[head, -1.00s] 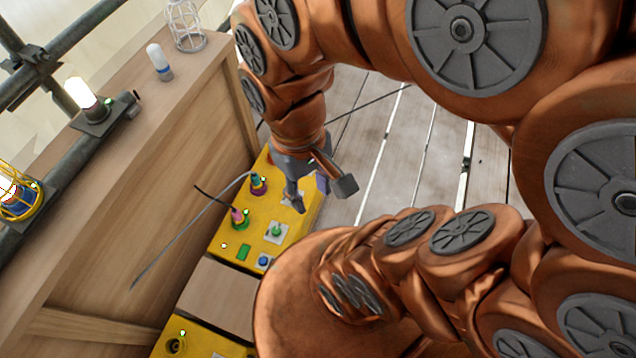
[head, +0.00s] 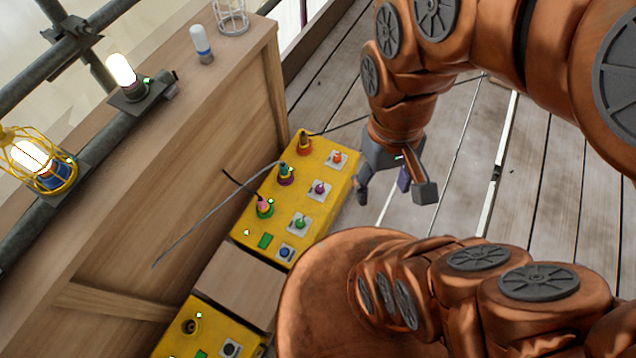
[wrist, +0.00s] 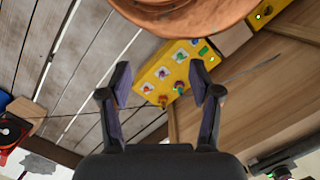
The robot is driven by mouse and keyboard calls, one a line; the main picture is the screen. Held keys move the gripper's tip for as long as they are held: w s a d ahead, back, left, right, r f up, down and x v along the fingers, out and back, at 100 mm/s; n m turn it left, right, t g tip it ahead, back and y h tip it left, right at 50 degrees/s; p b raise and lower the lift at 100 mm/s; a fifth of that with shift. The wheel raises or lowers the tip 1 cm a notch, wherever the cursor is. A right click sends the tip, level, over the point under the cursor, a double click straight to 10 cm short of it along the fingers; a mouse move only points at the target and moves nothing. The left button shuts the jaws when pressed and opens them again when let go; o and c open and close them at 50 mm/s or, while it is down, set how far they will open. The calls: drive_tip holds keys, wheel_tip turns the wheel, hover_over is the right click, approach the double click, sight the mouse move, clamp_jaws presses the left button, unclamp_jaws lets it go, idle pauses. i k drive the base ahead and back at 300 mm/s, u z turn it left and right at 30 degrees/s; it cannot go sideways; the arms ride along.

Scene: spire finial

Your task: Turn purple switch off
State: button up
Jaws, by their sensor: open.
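The purple switch (head: 319,188) sits on a pale square plate on top of the yellow box (head: 273,218), between an orange switch (head: 338,158) and a green switch (head: 301,223). The purple switch also shows in the wrist view (wrist: 163,73), between the finger lines and farther off. My gripper (head: 394,192) is open and empty, to the right of the box in the head view, over the plank floor. Its two fingers (wrist: 160,84) stand wide apart in the wrist view. No contact with the switch shows.
A wooden crate wall (head: 215,150) stands left of the box. Cables plug into coloured sockets (head: 285,174) on the box. A second yellow box (head: 190,340) is nearer. Lit lamps (head: 122,70) and a caged lamp (head: 40,160) are at left. The plank floor (head: 480,170) at right is clear.

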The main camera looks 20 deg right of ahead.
sight(319, 188)
drive_tip(key=k, duration=1.3)
drive_tip(key=u, duration=0.5)
drive_tip(key=i, duration=1.05)
drive_tip(key=u, duration=0.45)
